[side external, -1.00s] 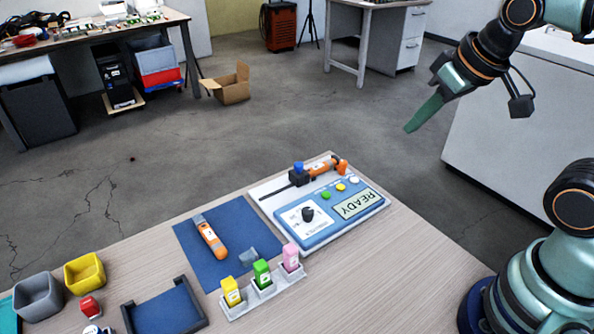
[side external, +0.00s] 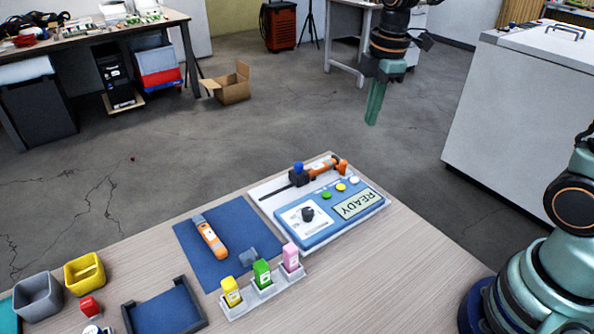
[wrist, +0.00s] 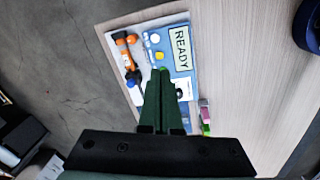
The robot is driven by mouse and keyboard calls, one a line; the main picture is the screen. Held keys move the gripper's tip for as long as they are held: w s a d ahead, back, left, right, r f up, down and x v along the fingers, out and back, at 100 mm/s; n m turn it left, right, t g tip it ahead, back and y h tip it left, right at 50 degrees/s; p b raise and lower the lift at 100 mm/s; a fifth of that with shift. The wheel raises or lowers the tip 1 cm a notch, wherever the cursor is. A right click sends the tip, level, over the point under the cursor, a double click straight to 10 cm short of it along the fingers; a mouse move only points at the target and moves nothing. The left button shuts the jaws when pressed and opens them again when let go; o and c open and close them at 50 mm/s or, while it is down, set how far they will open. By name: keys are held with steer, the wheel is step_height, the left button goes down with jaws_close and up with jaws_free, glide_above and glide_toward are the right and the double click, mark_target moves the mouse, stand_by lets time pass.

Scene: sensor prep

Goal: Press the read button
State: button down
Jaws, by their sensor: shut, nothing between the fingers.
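The blue meter (side external: 318,232) lies on the table, with a display (side external: 357,205) reading READY and a black knob (side external: 308,214). Along its far side are a green button (side external: 326,195), a yellow button (side external: 341,187) and a white button (side external: 354,180); their labels are too small to read. My gripper (side external: 371,122) is shut and empty, pointing down, high above and beyond the meter in the side view. In the wrist view, the white button (wrist: 155,37) and yellow button (wrist: 159,56) show beyond my fingertips (wrist: 161,73), which partly cover the meter.
An orange probe (side external: 320,169) sits in a black holder with a blue knob (side external: 298,167) behind the buttons. A blue mat (side external: 235,215) bears an orange tool (side external: 210,238). A rack (side external: 262,296) holds yellow, green and pink pieces. The table's right part is bare.

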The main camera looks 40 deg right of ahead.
mark_target(354, 181)
steer(key=w+f+n, duration=0.1)
steer(key=f+n, duration=0.1)
steer(key=w+f+n+g, duration=0.1)
steer(key=shift+w+d+f+n, duration=0.2)
steer(key=shift+w+d+n, duration=0.1)
steer(key=shift+n, duration=0.1)
step_height(354, 181, down, 14)
steer(key=shift+d, duration=0.1)
stand_by(0.5)
